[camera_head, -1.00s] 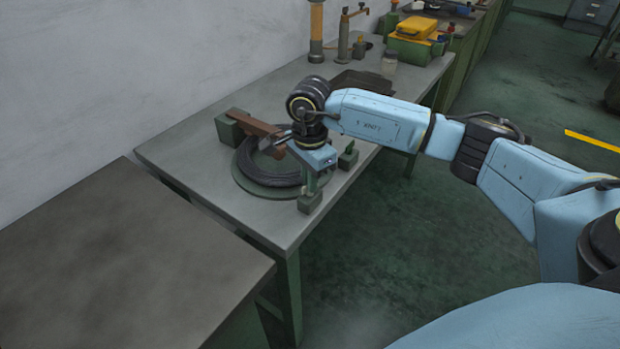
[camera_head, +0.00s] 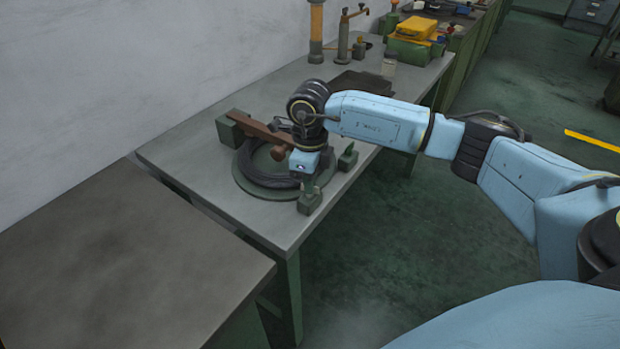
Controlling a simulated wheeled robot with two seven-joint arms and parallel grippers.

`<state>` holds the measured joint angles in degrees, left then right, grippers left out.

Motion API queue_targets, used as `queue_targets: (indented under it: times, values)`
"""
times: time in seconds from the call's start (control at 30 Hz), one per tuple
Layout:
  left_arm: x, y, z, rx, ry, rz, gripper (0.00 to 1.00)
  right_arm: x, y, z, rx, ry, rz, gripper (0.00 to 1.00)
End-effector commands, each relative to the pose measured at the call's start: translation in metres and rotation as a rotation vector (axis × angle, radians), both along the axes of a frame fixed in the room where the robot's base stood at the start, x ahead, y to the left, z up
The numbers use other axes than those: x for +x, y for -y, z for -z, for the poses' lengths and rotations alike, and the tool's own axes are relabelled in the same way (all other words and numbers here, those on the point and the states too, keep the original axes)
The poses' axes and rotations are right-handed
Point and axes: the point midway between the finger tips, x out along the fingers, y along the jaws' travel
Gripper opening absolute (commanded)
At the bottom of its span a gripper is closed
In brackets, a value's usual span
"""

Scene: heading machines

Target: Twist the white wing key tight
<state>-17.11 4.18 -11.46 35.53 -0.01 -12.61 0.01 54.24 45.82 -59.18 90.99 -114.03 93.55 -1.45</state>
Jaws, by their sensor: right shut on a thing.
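My right gripper (camera_head: 309,180) points down at the front right rim of a round green fixture (camera_head: 250,187), just above a small green block (camera_head: 310,203). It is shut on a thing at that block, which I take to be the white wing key. The key itself is hidden behind the fingers and cannot be made out. A dark ring (camera_head: 250,168) lies in the fixture. A brown bar (camera_head: 257,129) reaches over it from a green block (camera_head: 229,131) at the back left. My left gripper is out of view.
A small green post (camera_head: 348,157) stands close to the right of the gripper. The grey table (camera_head: 190,145) is clear at left.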

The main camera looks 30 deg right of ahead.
Motion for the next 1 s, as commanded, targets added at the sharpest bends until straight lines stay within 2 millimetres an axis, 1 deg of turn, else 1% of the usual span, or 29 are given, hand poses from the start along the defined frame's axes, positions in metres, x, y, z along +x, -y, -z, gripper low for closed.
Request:
queue_targets:
  times: [0.03,0.57,1.0]
  values:
    - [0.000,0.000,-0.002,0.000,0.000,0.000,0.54,-0.002,-0.001,0.002,0.001,-0.006,0.043,0.00]
    - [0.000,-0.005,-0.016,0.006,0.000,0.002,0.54,-0.002,-0.001,0.003,-0.002,-0.008,0.546,0.00]
    - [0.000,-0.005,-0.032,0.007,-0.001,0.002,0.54,-0.002,-0.001,0.002,-0.003,-0.009,0.964,0.00]
